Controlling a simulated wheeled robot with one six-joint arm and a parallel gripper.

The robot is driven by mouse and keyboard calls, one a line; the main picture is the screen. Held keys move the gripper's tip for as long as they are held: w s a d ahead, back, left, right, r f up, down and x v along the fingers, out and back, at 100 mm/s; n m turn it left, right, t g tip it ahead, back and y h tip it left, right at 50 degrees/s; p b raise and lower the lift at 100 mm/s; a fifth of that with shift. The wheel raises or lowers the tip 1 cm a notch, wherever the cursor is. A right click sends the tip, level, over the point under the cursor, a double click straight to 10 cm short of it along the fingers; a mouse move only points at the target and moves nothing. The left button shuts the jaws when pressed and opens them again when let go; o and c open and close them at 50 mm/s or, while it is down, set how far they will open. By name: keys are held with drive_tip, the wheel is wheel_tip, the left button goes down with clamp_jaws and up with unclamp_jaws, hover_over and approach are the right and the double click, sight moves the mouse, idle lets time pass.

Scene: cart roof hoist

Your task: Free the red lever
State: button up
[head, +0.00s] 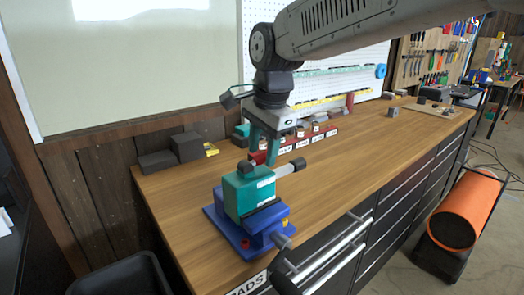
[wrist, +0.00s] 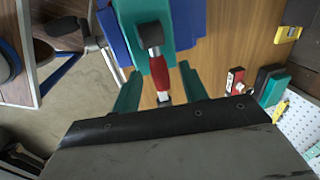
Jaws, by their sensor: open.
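A teal block (head: 240,192) is seated on a blue vise-like base (head: 222,222) at the near part of the bench. In the wrist view the red lever (wrist: 160,72) runs along the teal block (wrist: 131,22), with a dark cap (wrist: 150,34) at its upper end. Its lower end is pale metal. My gripper (wrist: 160,92) is open, with one teal finger on each side of the lever's lower part. I cannot tell whether a finger touches it.
The wooden bench top (head: 190,190) is clear left of the block. Dark grey blocks (head: 186,147) stand at the back left. A labelled red rack (head: 318,138) stands behind my gripper. A grey cylinder (head: 286,169) projects right from the block. A metal handrail (head: 330,255) runs along the front.

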drive_tip(key=shift+f, duration=0.45)
clamp_jaws()
